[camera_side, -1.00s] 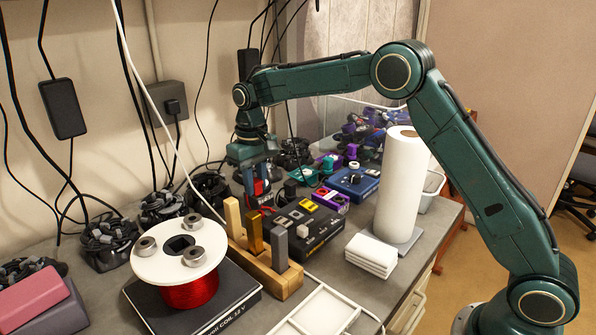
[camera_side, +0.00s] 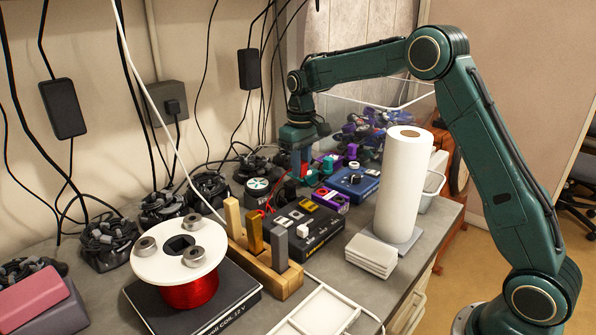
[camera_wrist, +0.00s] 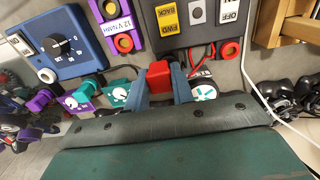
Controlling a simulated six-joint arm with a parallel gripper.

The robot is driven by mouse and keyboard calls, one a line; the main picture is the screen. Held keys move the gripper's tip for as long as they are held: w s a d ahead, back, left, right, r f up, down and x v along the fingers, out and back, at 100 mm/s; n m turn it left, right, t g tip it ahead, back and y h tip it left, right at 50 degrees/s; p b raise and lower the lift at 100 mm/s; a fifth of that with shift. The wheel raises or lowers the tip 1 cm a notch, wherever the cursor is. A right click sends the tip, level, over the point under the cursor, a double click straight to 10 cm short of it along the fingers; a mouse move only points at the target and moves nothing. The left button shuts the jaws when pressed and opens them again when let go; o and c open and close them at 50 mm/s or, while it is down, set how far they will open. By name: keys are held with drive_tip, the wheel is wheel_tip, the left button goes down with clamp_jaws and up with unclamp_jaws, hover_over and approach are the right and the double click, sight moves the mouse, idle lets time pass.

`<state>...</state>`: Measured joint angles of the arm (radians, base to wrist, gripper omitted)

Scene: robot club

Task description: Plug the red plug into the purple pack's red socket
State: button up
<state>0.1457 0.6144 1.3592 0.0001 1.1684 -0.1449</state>
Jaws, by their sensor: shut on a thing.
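My gripper (camera_wrist: 160,82) is shut on the red plug (camera_wrist: 159,75), whose red block shows between the two blue-grey fingers in the wrist view. In the side view my gripper (camera_side: 301,172) is low at the back of the bench, and the plug is hard to make out there. The purple pack also shows in the side view (camera_side: 331,198).
A blue dial box (camera_wrist: 62,45) sits beside the pack, and a black switch box (camera_side: 305,226) stands on its other side. Small teal connectors (camera_wrist: 114,94) lie near my gripper. A paper roll (camera_side: 402,185) stands tall at the right. Red wires (camera_side: 270,204) run behind the switch box.

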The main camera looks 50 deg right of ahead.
drive_tip(key=s+d, duration=0.2)
drive_tip(key=d, duration=0.3)
drive_tip(key=shift+s+d+r, duration=0.25)
drive_tip(key=shift+s+d, duration=0.1)
drive_tip(key=shift+d, duration=0.05)
drive_tip(key=shift+f, duration=0.3)
drive_tip(key=shift+f, duration=2.35)
drive_tip(key=shift+f, duration=0.95)
idle(1.9)
drive_tip(key=o, duration=1)
drive_tip(key=shift+r, duration=0.1)
wheel_tip(320, 180, up, 14)
